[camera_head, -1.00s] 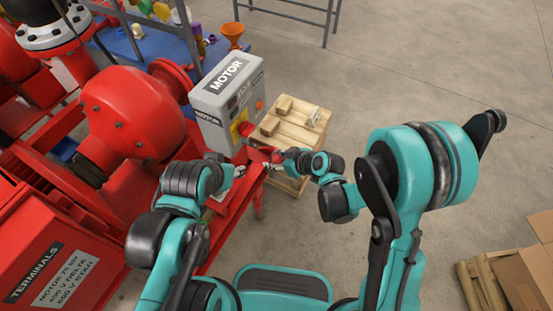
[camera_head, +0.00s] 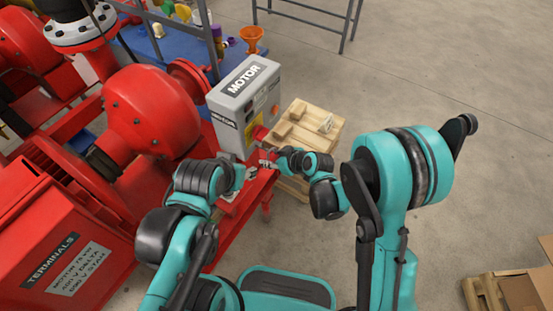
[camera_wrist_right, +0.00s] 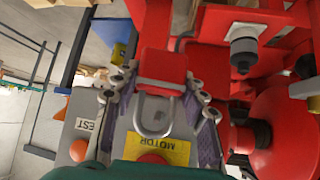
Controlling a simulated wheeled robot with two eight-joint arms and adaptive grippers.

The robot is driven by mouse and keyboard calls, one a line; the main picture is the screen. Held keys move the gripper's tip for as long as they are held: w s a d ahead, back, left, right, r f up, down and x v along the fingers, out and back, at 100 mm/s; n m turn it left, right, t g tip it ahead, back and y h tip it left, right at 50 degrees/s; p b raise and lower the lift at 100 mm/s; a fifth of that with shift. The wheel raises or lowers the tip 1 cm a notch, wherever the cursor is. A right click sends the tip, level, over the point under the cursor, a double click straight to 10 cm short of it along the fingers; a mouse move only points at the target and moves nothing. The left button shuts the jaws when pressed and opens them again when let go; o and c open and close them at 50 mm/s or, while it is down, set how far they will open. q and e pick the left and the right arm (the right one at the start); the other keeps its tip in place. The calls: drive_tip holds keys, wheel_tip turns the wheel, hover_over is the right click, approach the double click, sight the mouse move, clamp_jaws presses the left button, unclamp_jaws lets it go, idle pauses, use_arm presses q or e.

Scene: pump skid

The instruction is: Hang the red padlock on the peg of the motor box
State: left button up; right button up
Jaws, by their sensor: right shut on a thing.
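The red padlock (camera_wrist_right: 163,78) is between the two fingers of my right gripper (camera_wrist_right: 160,92) in the right wrist view. Its grey shackle (camera_wrist_right: 153,114) lies in front of the face of the grey motor box (camera_wrist_right: 118,130). In the head view my right gripper (camera_head: 268,161) is close to the lower front of the motor box (camera_head: 243,100); the padlock is hard to tell from the red parts there. I cannot make out the peg, or whether the shackle touches it. My left gripper (camera_head: 240,178) is over the red skid; its fingers are too small to read.
A pallet (camera_head: 304,132) with wooden blocks stands right of the motor box. The large red pump housing (camera_head: 150,108) is on the left. A blue table (camera_head: 165,45) with an orange funnel (camera_head: 251,37) is behind. The floor to the right is largely clear.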

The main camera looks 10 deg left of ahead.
drive_tip(key=shift+w+a+f+b, duration=0.15)
drive_tip(key=shift+w+a+f, duration=0.1)
drive_tip(key=shift+a, duration=0.4)
drive_tip(key=shift+w+a+f+b, duration=0.15)
drive_tip(key=shift+w+a, duration=0.05)
drive_tip(key=shift+a, duration=0.4)
drive_tip(key=shift+w+a+f+b, duration=0.15)
drive_tip(key=shift+w+a+f, duration=0.1)
drive_tip(key=shift+a, duration=0.4)
drive_tip(key=o, duration=1.3)
drive_tip(key=shift+o, duration=0.2)
drive_tip(key=shift+r, duration=0.1)
drive_tip(key=v, duration=1.2)
